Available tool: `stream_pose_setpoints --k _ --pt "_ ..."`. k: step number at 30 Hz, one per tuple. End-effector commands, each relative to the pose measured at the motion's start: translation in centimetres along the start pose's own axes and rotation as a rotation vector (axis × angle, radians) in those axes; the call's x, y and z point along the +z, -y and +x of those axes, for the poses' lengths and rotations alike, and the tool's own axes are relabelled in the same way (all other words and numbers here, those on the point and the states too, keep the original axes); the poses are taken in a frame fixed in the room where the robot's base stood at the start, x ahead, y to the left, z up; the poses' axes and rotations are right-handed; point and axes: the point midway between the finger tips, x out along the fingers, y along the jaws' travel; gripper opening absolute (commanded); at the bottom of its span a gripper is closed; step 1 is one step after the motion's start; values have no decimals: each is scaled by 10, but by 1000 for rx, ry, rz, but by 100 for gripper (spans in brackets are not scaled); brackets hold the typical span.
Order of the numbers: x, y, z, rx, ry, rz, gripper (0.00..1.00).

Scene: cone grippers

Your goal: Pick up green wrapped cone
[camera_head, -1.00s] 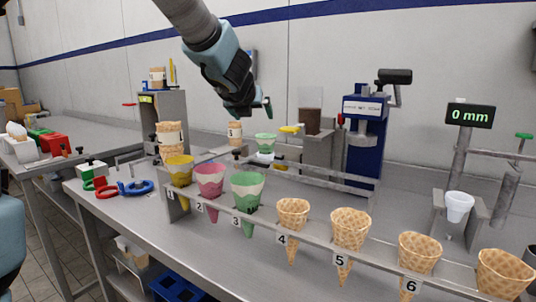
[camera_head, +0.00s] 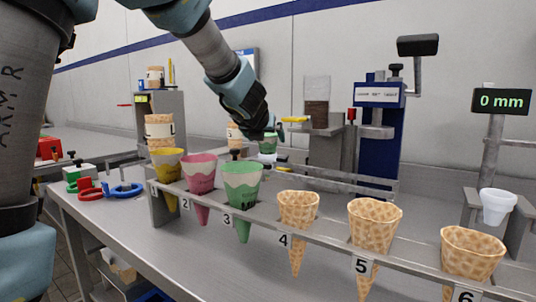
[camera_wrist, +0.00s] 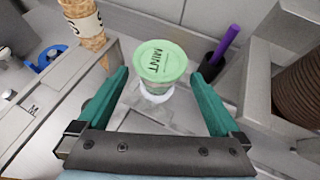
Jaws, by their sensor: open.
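A second green piece (camera_head: 268,144) stands farther back, partly hidden behind my gripper (camera_head: 274,131). In the wrist view, a green round piece marked MINT (camera_wrist: 161,62) sits in a white ring, and I cannot tell whether it is a wrapped cone or a tub. My gripper (camera_wrist: 162,98) is open, with its teal fingers on either side of the near part of that piece and a gap to each side.
A yellow (camera_head: 167,165) and a pink wrapped cone (camera_head: 201,172) stand left of slot 3, with plain waffle cones (camera_head: 374,224) to its right. A blue press (camera_head: 378,130) stands behind. In the wrist view, a purple stick (camera_wrist: 225,43) stands close to the right finger.

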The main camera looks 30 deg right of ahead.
Motion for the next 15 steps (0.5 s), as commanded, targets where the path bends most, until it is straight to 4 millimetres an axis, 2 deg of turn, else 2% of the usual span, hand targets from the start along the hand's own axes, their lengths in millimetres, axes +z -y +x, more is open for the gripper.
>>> stream_pose_setpoints --k 3,8,15 --pt "-1 0 16 0 -1 0 100" --pt "0 0 26 -1 -1 0 100" --pt "0 -2 60 0 -2 1 100"
